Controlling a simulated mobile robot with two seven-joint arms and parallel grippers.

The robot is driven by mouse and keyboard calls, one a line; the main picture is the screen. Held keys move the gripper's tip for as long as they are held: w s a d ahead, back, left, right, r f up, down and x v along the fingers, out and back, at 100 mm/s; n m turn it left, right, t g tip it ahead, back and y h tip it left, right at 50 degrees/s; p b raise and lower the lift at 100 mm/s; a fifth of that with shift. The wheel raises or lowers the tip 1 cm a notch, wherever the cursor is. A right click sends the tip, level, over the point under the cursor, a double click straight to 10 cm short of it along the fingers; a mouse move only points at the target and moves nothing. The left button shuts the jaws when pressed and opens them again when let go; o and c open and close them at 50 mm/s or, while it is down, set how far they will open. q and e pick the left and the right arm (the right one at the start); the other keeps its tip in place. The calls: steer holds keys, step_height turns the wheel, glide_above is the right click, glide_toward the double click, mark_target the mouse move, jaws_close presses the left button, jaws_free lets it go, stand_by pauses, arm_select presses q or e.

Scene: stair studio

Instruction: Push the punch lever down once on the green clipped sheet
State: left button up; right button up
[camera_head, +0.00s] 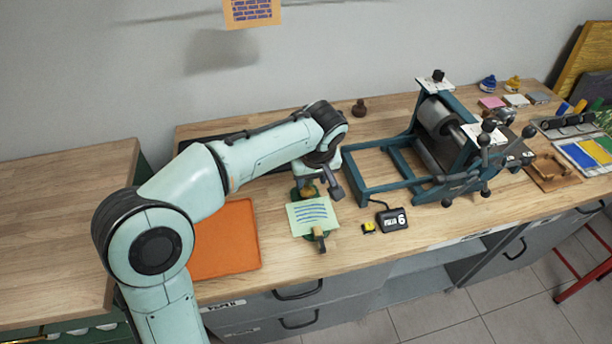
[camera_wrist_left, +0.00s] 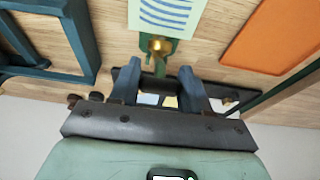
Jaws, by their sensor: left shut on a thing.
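The light green sheet (camera_head: 313,217) with blue printed lines lies on the worktop near its front edge, and its edge shows at the top of the left wrist view (camera_wrist_left: 166,14). A green and brass punch (camera_head: 303,193) stands at the sheet's far edge; its brass part shows in the left wrist view (camera_wrist_left: 158,46). The arm partly hides the punch. My right gripper is out of view.
An orange mat (camera_head: 228,240) lies left of the sheet. A teal-framed roller press (camera_head: 437,140) stands to the right. A black number counter (camera_head: 392,219) and a small yellow item (camera_head: 369,228) sit right of the sheet. The front worktop edge is close.

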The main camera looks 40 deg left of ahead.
arm_select(q)
steer(key=shift+s+d+f+b, duration=0.7)
steer(key=shift+d+f+b, duration=0.15)
steer(key=shift+f+b, duration=0.25)
steer(key=shift+s+d+f+b, duration=0.65)
steer(key=shift+d+f+b, duration=0.2)
steer(key=shift+b, duration=0.35)
steer(key=shift+s+d+f+b, duration=0.15)
steer(key=shift+d+f+b, duration=0.05)
steer(key=shift+f+b, duration=0.3)
steer(key=shift+s+d+f+b, duration=0.15)
steer(key=shift+f+b, duration=0.3)
steer(key=shift+s+d+f+b, duration=0.1)
steer(key=shift+d+f+b, duration=0.05)
steer(key=shift+f+b, duration=0.3)
steer(key=shift+s+d+f+b, duration=0.1)
steer(key=shift+d+f+b, duration=0.05)
steer(key=shift+f+b, duration=0.3)
steer(key=shift+f, duration=0.15)
